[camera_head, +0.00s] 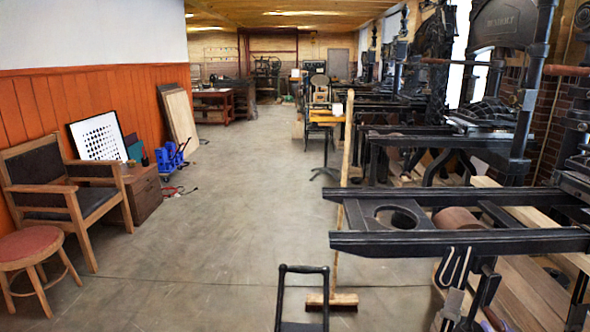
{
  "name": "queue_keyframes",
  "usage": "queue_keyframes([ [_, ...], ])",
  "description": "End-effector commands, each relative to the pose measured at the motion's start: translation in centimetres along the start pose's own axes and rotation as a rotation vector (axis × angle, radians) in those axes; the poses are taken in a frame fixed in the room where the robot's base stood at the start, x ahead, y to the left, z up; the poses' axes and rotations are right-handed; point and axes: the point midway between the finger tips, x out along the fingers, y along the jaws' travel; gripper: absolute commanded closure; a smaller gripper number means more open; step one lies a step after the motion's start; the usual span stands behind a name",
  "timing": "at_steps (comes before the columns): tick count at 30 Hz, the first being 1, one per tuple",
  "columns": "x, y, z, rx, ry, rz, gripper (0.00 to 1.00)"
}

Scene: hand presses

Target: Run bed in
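The nearest hand press stands at the right, with two long black rails (450,242) reaching left into the room. Between the rails near their left end is a dark flat piece with a round opening (395,217). I cannot tell whether it is the bed. A brown drum (458,218) sits between the rails to its right. Another press behind has a dark flat top (495,115) under its tall frame; I cannot tell which press's bed the task means. My gripper is not in view.
A broom (332,299) stands upright against the near rails' left end. A black U-shaped frame (303,269) rises at bottom centre. Wooden boards (535,285) lie under the rails. A chair (60,190) and red stool (35,245) are at left. The middle floor is clear.

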Motion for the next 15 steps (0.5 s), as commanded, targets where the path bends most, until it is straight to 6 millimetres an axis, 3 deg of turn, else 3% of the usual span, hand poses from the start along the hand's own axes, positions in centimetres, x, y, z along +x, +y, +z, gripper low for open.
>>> queue_keyframes([
  [1, -0.01, -0.06, 0.02, 0.000, 0.000, -0.001, 0.46],
  [4, -0.01, -0.19, 0.09, 0.000, -0.002, -0.004, 0.30],
  [15, -0.20, -0.41, 0.21, -0.001, -0.003, -0.008, 0.30],
])
